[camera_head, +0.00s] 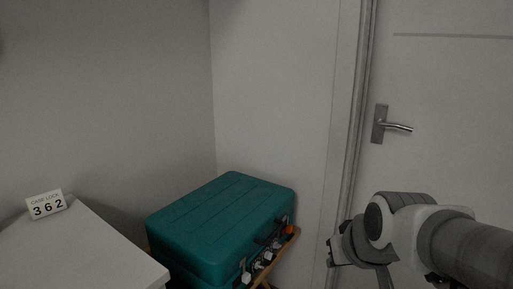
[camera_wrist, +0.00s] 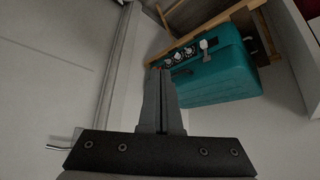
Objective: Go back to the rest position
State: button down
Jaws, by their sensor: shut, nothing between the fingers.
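My gripper (camera_wrist: 158,72) is shut and empty in the wrist view, its fingers together and pointing up the picture. In the head view my arm comes in from the right edge, and the gripper end (camera_head: 333,254) hangs at the lower right, in front of the door and its frame. The fingertips are hard to make out there. In the wrist view the fingers overlap the left edge of a teal case, but no contact shows.
The closed teal case (camera_head: 222,222), with dials and latches on its front, rests on a wooden stand (camera_head: 284,246). A white surface (camera_head: 75,257) at lower left bears a sign (camera_head: 47,205) reading 362. A door handle (camera_head: 391,126) is above my arm.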

jog(key=s+g, duration=0.1)
jog(key=s, duration=1)
notch_tip(320, 180, up, 27)
jog(key=p, duration=2.6)
jog(key=shift+a+m+g+h, duration=0.25)
jog(key=shift+m+g+h, duration=0.05)
jog(key=shift+m, duration=0.1)
jog(key=shift+w+f, duration=0.15)
